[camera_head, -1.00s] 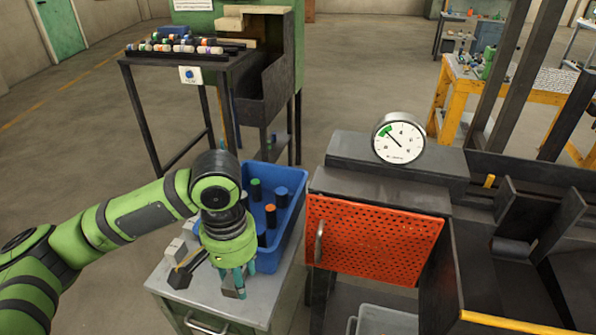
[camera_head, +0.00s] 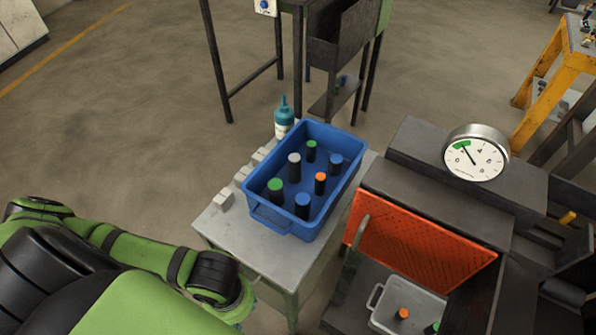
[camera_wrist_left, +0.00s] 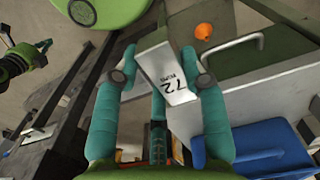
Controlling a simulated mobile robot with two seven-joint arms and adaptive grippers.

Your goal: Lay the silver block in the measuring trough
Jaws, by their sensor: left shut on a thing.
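A silver block (camera_wrist_left: 166,72) marked "72" is held between the teal fingers of my left gripper (camera_wrist_left: 158,80) in the left wrist view. The block is tilted there and clear of the cart. In the head view the left arm's wrist (camera_head: 215,275) is low at the left, by the cart's front edge. Its fingers and the held block are hidden there. I cannot make out the measuring trough for certain in either view. My right gripper is not in view.
A grey cart top (camera_head: 255,238) carries a blue bin (camera_head: 270,215) of several coloured-top cylinders, a row of small pale blocks (camera_head: 225,198) and a teal-capped bottle (camera_head: 284,118). An orange perforated door (camera_head: 415,245) and a dial gauge (camera_head: 476,153) stand at the right.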

